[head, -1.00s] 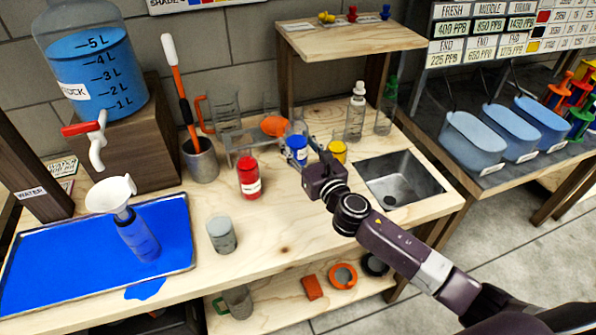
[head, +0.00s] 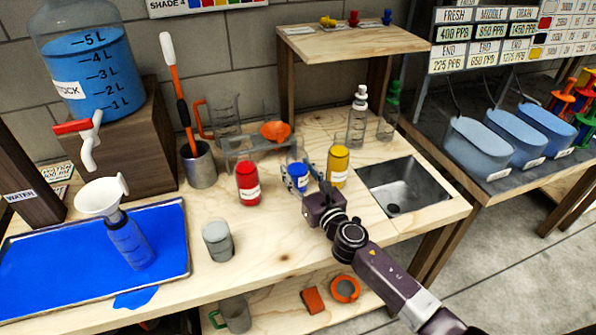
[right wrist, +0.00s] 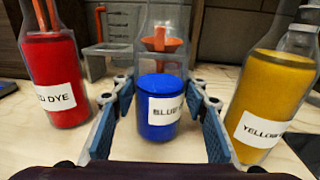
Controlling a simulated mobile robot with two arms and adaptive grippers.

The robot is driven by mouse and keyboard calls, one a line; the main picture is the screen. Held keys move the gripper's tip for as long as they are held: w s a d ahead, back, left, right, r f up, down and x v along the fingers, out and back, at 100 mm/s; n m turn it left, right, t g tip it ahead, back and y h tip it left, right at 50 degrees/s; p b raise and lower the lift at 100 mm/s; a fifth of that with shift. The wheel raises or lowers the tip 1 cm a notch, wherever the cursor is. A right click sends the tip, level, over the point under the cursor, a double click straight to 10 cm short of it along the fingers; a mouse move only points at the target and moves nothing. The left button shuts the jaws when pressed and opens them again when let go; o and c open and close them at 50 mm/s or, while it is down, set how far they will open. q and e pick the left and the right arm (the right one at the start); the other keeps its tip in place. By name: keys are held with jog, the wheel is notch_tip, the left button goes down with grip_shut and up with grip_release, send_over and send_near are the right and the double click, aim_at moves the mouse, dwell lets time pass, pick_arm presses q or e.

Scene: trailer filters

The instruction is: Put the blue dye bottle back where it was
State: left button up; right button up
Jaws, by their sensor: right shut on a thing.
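The blue dye bottle (head: 299,177) is clear glass with blue dye in its lower part and a white label. It is upright between the red dye bottle (head: 248,184) and the yellow dye bottle (head: 338,166) on the wooden bench. My right gripper (head: 303,183) is shut on the blue bottle. In the right wrist view the blue bottle (right wrist: 160,108) stands between the blue finger pads, with red at left and yellow at right. Its base looks at or just above the bench top; I cannot tell which. My left gripper is not in view.
A sink (head: 405,187) lies right of the yellow bottle. A rack with an orange funnel (head: 275,133) and beakers stands behind. A grey cup (head: 217,241) stands in front, and a blue tray (head: 60,262) holds a funnel-topped bottle (head: 127,240). The front middle bench is clear.

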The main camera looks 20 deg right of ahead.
jog(key=o, duration=1.5)
jog(key=shift+f, duration=0.1)
jog(key=shift+c, duration=0.2)
jog(key=shift+r+p, duration=0.3)
jog(key=shift+p, duration=0.05)
jog(key=s, duration=0.3)
jog(key=s+d, duration=0.1)
jog(key=s, duration=0.3)
jog(key=s+b, duration=0.1)
jog(key=s, duration=0.3)
jog(key=shift+d+f, duration=0.15)
jog(key=shift+d, duration=0.15)
jog(key=shift+s, duration=0.45)
